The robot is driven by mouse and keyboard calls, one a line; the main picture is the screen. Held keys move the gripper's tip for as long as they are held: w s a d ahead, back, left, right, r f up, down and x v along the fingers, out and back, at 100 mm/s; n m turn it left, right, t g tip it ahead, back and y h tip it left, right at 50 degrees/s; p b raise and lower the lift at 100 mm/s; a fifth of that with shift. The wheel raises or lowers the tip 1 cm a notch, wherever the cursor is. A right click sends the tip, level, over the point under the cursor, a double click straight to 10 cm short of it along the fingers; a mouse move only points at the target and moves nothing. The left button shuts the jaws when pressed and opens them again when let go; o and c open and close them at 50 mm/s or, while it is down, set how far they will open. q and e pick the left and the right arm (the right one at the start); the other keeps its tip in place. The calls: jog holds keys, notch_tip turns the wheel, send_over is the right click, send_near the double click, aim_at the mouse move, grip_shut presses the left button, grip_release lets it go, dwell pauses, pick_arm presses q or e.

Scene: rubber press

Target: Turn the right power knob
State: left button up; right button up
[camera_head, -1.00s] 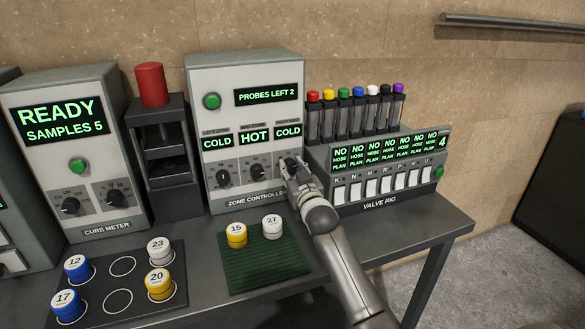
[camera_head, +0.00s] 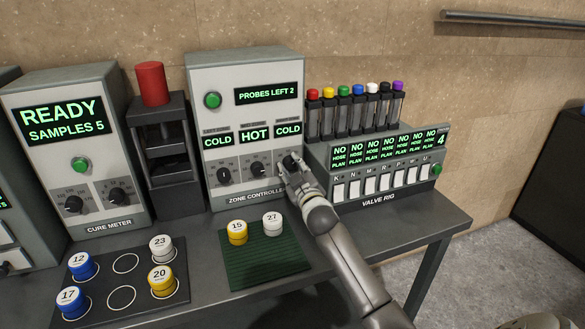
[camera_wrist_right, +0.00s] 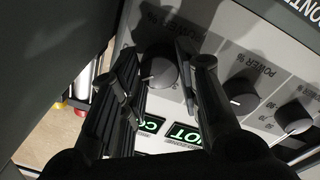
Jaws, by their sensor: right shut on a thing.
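The zone controller (camera_head: 240,72) is a pale box with a dark screen reading "PROBES LEFT 2". Its three zone displays read COLD, HOT and COLD from left to right. My right gripper (camera_head: 290,165) is at the right power knob, mostly covering it in the head view. In the right wrist view the dark round right power knob (camera_wrist_right: 159,69) sits between the two fingers, and the jaws are shut on it. The middle knob (camera_head: 257,170) and the left knob (camera_head: 223,175) are free. My left gripper is not in view.
The valve rig (camera_head: 385,178) with coloured-cap tubes stands close to the right of my right gripper. A green mat (camera_head: 265,265) with yellow puck 15 (camera_head: 237,233) and white puck 27 (camera_head: 272,224) lies in front. The cure meter (camera_head: 90,150) stands at the left.

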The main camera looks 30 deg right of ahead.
jog(key=o, duration=1)
jog(key=shift+o, duration=0.2)
jog(key=v, duration=1.2)
jog(key=shift+f, duration=0.1)
jog(key=shift+c, duration=0.4)
